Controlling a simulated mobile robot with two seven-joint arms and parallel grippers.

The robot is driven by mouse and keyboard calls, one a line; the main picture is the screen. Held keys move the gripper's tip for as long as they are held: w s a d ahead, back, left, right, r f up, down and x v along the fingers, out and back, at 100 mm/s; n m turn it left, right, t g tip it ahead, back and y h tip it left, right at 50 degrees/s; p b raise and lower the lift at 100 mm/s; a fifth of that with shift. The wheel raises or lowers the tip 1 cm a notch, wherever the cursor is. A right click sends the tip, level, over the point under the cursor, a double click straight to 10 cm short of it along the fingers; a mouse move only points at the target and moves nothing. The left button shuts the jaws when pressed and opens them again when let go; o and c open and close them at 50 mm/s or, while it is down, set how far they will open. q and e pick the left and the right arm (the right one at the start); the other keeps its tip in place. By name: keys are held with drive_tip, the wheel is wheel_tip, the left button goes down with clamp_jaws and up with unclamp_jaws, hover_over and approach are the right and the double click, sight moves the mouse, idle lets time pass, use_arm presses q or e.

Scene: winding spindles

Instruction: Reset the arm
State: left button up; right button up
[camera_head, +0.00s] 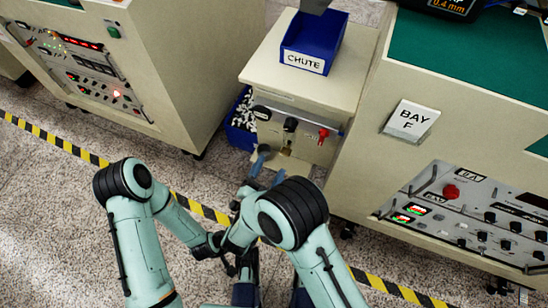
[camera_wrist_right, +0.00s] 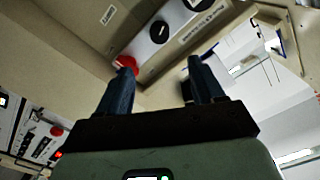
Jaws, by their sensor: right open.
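My right gripper (camera_head: 268,166) is open, its two blue fingers apart with nothing between them. It is in front of the small beige cabinet (camera_head: 350,85), just below the cabinet's panel of dark knobs (camera_head: 290,124) and a red knob (camera_head: 323,133). In the right wrist view the open fingers (camera_wrist_right: 160,85) point up toward that panel, and the red knob (camera_wrist_right: 125,62) shows close beside the left fingertip; I cannot tell whether they touch. My left arm comes in from the left and its wrist goes behind my right arm. My left gripper cannot be made out there.
A blue bin labelled CHUTE (camera_head: 311,50) sits on the small cabinet. Another blue bin (camera_head: 240,138) with small pale pieces stands on the floor at its left. Larger cabinets with control panels (camera_head: 75,62) (camera_head: 465,220) flank it. Yellow-black tape (camera_head: 60,143) crosses the speckled floor.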

drive_tip(key=shift+s, duration=0.2)
idle(0.4)
